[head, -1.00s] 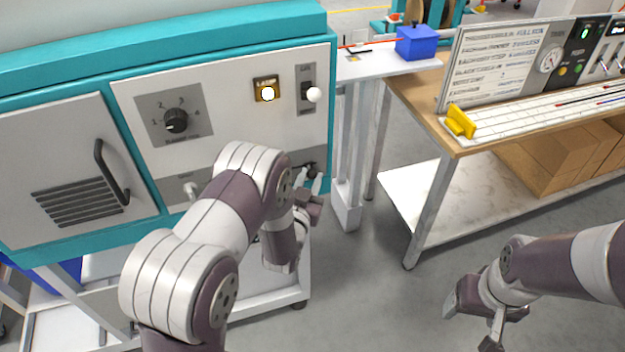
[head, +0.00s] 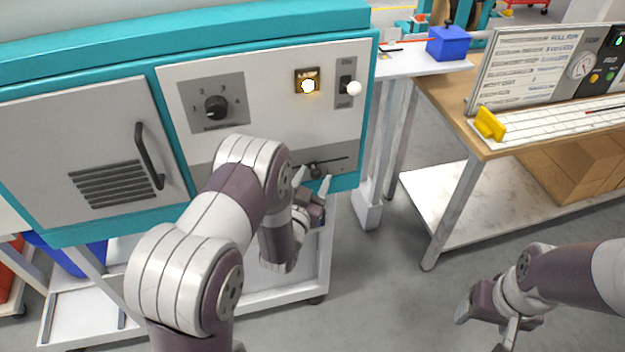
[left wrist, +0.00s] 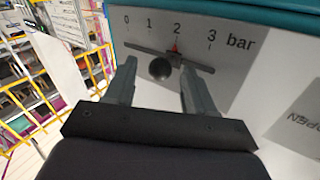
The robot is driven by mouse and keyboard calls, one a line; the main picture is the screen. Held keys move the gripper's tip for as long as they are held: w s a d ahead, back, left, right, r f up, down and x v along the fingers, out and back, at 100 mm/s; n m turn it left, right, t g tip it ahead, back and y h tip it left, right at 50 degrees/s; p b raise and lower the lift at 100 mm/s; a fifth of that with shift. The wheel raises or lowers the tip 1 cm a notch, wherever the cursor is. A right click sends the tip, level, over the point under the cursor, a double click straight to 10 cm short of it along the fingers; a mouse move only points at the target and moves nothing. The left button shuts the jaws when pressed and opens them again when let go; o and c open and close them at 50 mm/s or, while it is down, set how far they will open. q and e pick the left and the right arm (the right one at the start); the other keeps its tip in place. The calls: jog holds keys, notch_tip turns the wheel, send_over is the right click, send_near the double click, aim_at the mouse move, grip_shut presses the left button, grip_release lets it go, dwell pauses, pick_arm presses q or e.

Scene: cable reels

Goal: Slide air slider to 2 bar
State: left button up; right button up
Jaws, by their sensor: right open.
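The air slider's dark round knob (left wrist: 159,69) sits on a thin horizontal track in the left wrist view. Above it, the scale (left wrist: 176,29) reads 0, 1, 2, 3 and "bar", and a small red pointer (left wrist: 175,48) stands just below the 2. In the head view the slider (head: 316,171) is low on the machine's front panel. My left gripper (left wrist: 157,86) is open, one finger on each side of the knob, with gaps showing at both sides. It also shows in the head view (head: 312,184). My right gripper (head: 485,326) is open and empty over the floor.
A wooden workbench (head: 450,95) stands to the right. Open grey floor (head: 390,300) lies between machine and bench.

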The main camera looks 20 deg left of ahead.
pick_arm(q)
jog(key=s+b, duration=0.1)
jog(key=s, duration=1.1)
jog(key=shift+s, duration=0.35)
jog(key=s+d+r+n+g+p, duration=0.1)
jog(key=s+r+g, duration=0.3)
jog(key=s+g, duration=0.6)
jog(key=g+p, duration=0.1)
jog(key=g, duration=0.5)
jog(key=shift+s+d+r+n+g, duration=0.25)
jog(key=shift+d+r+n+g, duration=0.05)
jog(key=shift+d+r, duration=0.1)
dwell(0.6)
